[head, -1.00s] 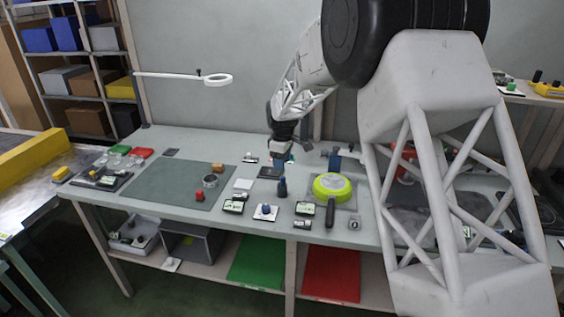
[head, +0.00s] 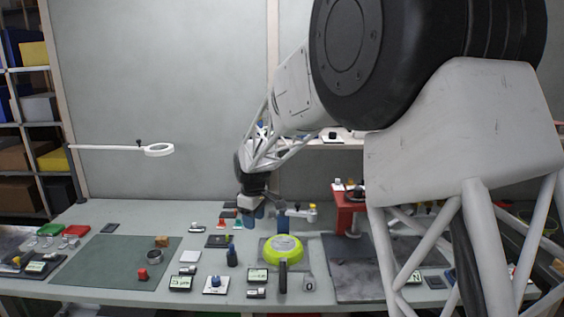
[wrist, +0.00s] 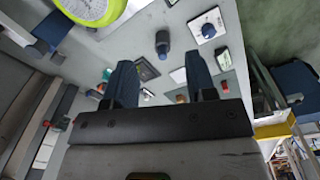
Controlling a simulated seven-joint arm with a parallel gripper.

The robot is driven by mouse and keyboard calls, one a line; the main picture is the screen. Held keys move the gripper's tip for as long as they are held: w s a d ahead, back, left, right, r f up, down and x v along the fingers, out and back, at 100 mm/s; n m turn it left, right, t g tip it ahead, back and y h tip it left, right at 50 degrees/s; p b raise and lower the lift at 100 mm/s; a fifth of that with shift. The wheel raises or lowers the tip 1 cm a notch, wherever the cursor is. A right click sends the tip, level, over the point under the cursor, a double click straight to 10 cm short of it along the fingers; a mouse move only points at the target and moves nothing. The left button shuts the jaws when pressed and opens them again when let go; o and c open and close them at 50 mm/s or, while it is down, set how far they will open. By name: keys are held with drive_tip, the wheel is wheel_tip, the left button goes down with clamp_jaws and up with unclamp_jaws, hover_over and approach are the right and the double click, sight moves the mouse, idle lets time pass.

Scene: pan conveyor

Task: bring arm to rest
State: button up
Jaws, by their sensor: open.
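My gripper (head: 252,210) hangs over the back part of the workbench (head: 210,212) in the head view, with nothing between its fingers. In the wrist view my gripper (wrist: 162,82) shows two dark blue fingers set wide apart. The lime-green pan (head: 283,250) lies on the bench to the right and in front of the gripper, its black handle toward the front edge. The pan also shows at the top left of the wrist view (wrist: 88,8). The gripper is apart from the pan.
A red stand (head: 347,208) and a dark grey mat (head: 350,285) lie right of the pan. A green mat (head: 108,264) with a small red block (head: 143,273) is at left. Small devices and a dark blue upright piece (head: 232,257) crowd the middle. A lamp arm (head: 158,149) stands behind.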

drive_tip(key=s+d+r+m+t, duration=0.1)
drive_tip(key=s+d+r+m, duration=0.3)
drive_tip(key=s+d, duration=0.5)
drive_tip(key=s+d+r+m, duration=0.2)
drive_tip(key=s+d+r, duration=0.4)
drive_tip(key=s+d, duration=0.3)
drive_tip(key=s+d+f+m, duration=0.1)
drive_tip(key=s+d+m, duration=0.2)
drive_tip(key=s, duration=1.1)
drive_tip(key=s+d+f+m+t, duration=0.1)
drive_tip(key=s+d+m, duration=0.3)
drive_tip(key=s, duration=0.9)
drive_tip(key=shift+s+d+f, duration=0.2)
drive_tip(key=shift+s+d, duration=0.15)
drive_tip(key=shift+d, duration=0.9)
